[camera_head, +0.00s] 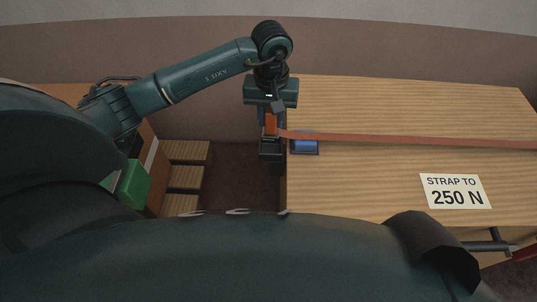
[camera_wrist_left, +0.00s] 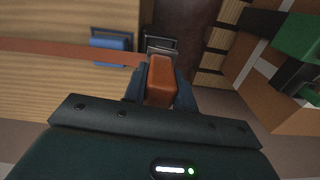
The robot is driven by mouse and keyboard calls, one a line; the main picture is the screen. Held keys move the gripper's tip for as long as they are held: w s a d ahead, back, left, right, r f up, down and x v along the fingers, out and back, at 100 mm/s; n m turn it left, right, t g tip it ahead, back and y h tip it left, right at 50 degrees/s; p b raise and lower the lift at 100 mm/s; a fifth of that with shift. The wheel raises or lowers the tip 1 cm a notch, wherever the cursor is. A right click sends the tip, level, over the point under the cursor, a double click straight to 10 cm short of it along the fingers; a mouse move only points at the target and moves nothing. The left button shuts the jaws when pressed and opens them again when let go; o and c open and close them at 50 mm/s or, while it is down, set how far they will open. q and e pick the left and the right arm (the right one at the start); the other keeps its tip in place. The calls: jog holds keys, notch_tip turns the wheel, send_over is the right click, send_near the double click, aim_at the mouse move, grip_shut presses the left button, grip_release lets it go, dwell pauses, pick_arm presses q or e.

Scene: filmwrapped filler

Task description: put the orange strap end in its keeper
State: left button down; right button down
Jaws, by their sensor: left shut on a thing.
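An orange-red strap (camera_head: 410,142) runs from the right across the wooden table to its left edge. It also shows in the left wrist view (camera_wrist_left: 70,53). Its thick orange end (camera_head: 270,124), also in the left wrist view (camera_wrist_left: 160,80), is between the fingers of my left gripper (camera_head: 270,130), which is shut on it just off the table's left edge. A dark fitting, which looks like the keeper (camera_head: 271,150), shows just beyond the orange end in the left wrist view (camera_wrist_left: 161,44). Whether the end touches it, I cannot tell. My right gripper is not in view.
A blue block (camera_head: 305,144) sits at the table's left edge, partly under the strap. A white sign (camera_head: 455,191) reads "STRAP TO 250 N". Wooden slats (camera_head: 186,152) and a green box (camera_head: 132,186) stand left of the table. The tabletop (camera_head: 400,105) behind the strap is clear.

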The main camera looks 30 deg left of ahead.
aim_at(271, 135)
pick_arm(q)
jog(key=shift+w+a+f+n, duration=0.4)
jog(key=shift+w+f, duration=0.1)
jog(key=shift+w, duration=0.2)
notch_tip(271, 135, down, 4)
jog(key=shift+d+r, duration=0.1)
notch_tip(271, 135, down, 4)
jog(key=shift+r+p, duration=0.1)
jog(key=shift+p, duration=0.2)
jog(key=shift+f, duration=0.2)
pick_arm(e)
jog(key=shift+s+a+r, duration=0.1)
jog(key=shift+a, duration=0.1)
pick_arm(q)
jog(key=shift+f, duration=0.1)
jog(key=shift+f+b, duration=0.15)
jog(key=shift+b, duration=0.15)
jog(key=c, duration=1.1)
grip_release()
